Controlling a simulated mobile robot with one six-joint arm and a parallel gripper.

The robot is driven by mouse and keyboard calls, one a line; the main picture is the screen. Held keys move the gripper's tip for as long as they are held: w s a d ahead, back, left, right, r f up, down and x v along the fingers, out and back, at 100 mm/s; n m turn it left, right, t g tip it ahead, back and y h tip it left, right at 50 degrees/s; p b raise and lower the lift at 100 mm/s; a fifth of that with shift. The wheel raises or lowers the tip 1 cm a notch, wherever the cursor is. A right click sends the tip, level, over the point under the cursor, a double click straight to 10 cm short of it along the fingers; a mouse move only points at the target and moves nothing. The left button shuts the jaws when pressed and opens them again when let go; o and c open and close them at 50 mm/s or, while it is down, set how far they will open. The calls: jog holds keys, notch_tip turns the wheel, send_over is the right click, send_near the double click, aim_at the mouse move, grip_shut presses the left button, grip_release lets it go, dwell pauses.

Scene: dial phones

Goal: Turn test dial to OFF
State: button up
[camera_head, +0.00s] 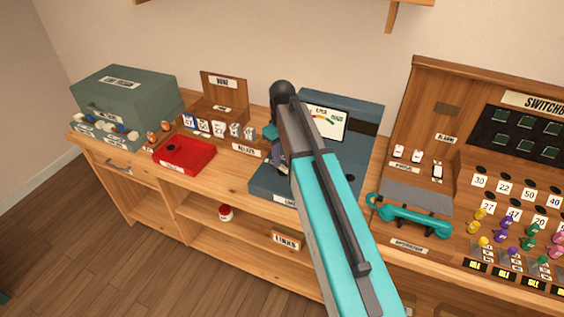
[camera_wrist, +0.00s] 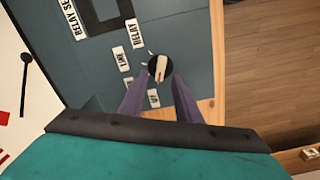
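The test dial (camera_wrist: 160,68) is a round black knob with a cream bar across it, on a blue-grey panel in the wrist view. Labels around it include RELAY (camera_wrist: 134,33) and LINE (camera_wrist: 121,59); a small label (camera_wrist: 153,97) near my fingers is too small to read surely. I cannot tell which label the bar points to. My gripper (camera_wrist: 162,78) has two purple fingers, spread apart, with tips at either side of the dial's near edge. In the head view, the test unit (camera_head: 344,150) with a meter stands mid-bench; my arm hides the dial.
Left of the unit are a red tray (camera_head: 185,154) and a green-grey cabinet (camera_head: 125,95). To its right are a teal handset (camera_head: 412,216) and the switchboard (camera_head: 520,135).

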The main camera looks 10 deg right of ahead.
aim_at(282, 166)
notch_tip(282, 166, up, 11)
jog(key=b, duration=0.2)
dwell(0.6)
